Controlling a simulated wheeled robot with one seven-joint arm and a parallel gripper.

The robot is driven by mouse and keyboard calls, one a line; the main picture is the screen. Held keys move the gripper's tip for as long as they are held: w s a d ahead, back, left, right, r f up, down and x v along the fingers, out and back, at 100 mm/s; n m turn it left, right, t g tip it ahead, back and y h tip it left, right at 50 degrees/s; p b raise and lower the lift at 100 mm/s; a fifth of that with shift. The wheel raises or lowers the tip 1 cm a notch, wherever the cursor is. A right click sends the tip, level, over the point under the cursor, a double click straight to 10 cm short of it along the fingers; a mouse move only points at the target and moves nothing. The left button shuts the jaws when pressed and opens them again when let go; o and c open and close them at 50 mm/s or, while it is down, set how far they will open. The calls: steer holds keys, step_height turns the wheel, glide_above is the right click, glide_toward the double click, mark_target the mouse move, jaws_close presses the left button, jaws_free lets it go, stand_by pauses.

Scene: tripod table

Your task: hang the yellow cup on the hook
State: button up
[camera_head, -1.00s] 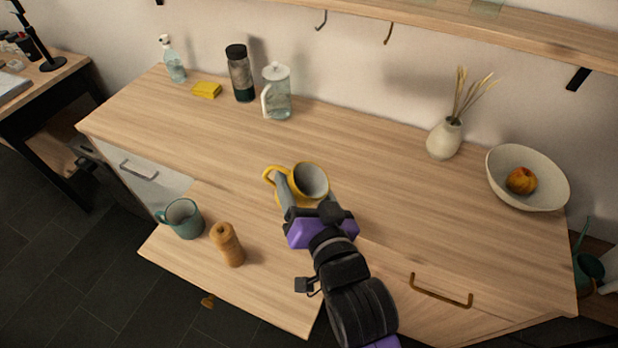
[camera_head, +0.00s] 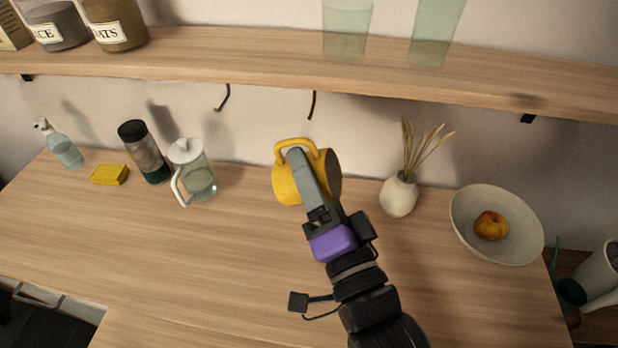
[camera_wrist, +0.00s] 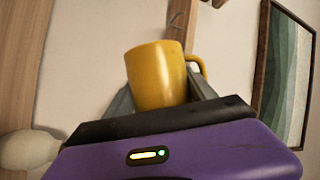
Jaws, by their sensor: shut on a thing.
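The yellow cup (camera_head: 287,184) is held in my gripper (camera_head: 310,175), which is shut on it, above the counter and in front of the wall. Its handle is toward the upper left and its dark opening faces right in the head view. In the wrist view the yellow cup (camera_wrist: 156,78) sits between the fingers, with its handle at the right. Two hooks hang under the shelf: a dark one (camera_head: 224,98) at the left and a brass-brown one (camera_head: 312,105) just above and right of the cup's handle. The cup appears apart from both hooks.
The shelf (camera_head: 230,60) runs above, with glasses (camera_head: 346,30) and jars (camera_head: 115,22) on it. On the counter (camera_head: 200,260) stand a glass pitcher (camera_head: 198,180), a dark bottle (camera_head: 143,150), a vase (camera_head: 398,195) and a bowl (camera_head: 470,245) with fruit.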

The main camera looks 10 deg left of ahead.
steer(key=w+f+b, duration=0.1)
steer(key=w+b, duration=0.5)
steer(key=w, duration=0.5)
steer(key=shift+d+f, duration=0.2)
steer(key=shift+d, duration=0.2)
stand_by(0.9)
steer(key=shift+s+a+f, duration=0.1)
steer(key=shift+a+f, duration=0.1)
steer(key=shift+a, duration=0.05)
stand_by(0.4)
steer(key=o, duration=1.7)
